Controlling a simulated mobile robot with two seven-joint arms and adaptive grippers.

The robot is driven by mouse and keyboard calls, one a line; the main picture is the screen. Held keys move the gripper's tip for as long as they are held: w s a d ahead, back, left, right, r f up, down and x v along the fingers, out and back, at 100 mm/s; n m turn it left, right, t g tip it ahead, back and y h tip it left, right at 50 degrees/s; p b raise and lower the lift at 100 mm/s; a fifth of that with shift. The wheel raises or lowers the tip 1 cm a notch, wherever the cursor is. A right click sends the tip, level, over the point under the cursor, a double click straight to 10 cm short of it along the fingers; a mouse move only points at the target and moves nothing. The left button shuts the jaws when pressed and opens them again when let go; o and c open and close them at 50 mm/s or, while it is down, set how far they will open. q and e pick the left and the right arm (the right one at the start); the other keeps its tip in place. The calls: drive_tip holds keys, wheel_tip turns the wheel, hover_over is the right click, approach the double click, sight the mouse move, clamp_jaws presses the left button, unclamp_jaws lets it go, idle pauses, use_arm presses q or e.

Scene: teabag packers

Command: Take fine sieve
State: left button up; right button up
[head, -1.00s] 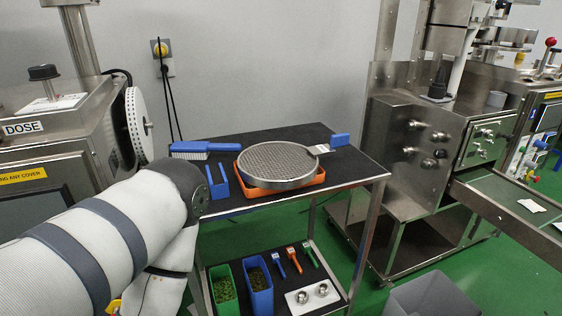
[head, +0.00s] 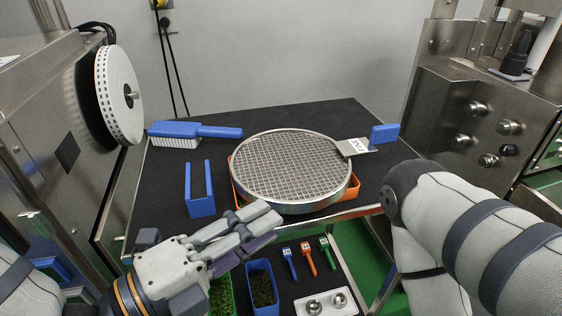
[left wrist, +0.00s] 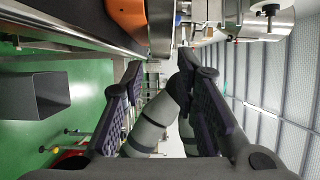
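The sieve (head: 290,167) is a round metal pan with a mesh face. It rests flat on an orange tray (head: 355,188) on the black upper shelf. Its metal tab (head: 357,147) carries a label and leads to a blue handle (head: 385,134) at the back right. My left gripper (head: 262,222) is in front of the sieve, near the shelf's front edge, apart from the handle. In the left wrist view its two fingers (left wrist: 160,68) stand apart with nothing held between them. My right arm comes in from the right, but its gripper is out of view.
A blue brush (head: 195,131) and a blue holder (head: 200,190) lie left of the sieve. Below stand green (head: 222,296) and blue (head: 262,288) tubs, small coloured tools (head: 308,257) and a white plate (head: 327,305). Steel machines flank both sides. The shelf behind the sieve is clear.

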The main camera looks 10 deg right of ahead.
sight(297, 209)
use_arm(q)
drive_tip(key=x, duration=0.8)
drive_tip(key=shift+s+d, duration=0.15)
drive_tip(key=shift+d, duration=0.15)
clamp_jaws()
